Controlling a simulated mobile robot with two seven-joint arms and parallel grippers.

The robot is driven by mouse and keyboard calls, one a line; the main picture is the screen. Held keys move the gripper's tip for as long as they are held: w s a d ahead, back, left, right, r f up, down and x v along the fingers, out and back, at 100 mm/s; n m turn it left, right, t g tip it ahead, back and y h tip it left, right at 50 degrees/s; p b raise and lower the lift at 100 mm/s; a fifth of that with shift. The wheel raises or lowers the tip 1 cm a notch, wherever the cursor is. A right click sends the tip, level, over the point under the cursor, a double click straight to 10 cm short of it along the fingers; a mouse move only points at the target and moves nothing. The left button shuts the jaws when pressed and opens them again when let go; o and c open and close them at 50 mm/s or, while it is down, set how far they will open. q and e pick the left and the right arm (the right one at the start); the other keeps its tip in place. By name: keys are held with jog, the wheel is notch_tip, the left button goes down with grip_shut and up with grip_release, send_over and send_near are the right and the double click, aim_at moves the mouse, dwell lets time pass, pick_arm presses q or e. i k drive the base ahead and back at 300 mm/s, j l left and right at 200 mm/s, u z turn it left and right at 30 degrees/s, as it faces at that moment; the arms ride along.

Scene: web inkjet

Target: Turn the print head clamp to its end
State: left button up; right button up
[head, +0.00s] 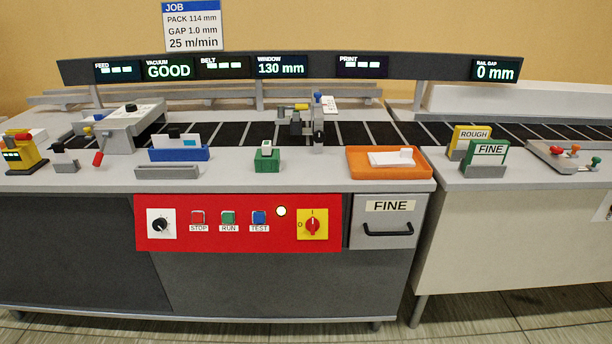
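The print head assembly (307,126) stands over the dark belt near the middle of the head view. It has a grey upright post with a small blue knob (317,97) on top. Neither of my grippers is in view, and nothing touches the assembly.
A green block (267,161), a blue tray (180,154) and an orange tray (362,164) stand along the front ledge. A red control panel (185,236) is below. ROUGH (473,135) and FINE (489,149) signs stand right. The display bar (425,68) spans behind the belt.

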aim_at(319, 136)
jog(key=u, duration=1.05)
jog(key=l+u, duration=0.25)
jog(key=u, duration=0.15)
jog(key=k+l+u, duration=0.1)
jog(key=u, duration=0.3)
jog(key=k+l+u, duration=0.1)
jog(key=l+u, duration=0.25)
jog(key=k+l+u, duration=0.6)
jog(key=i+l, duration=0.05)
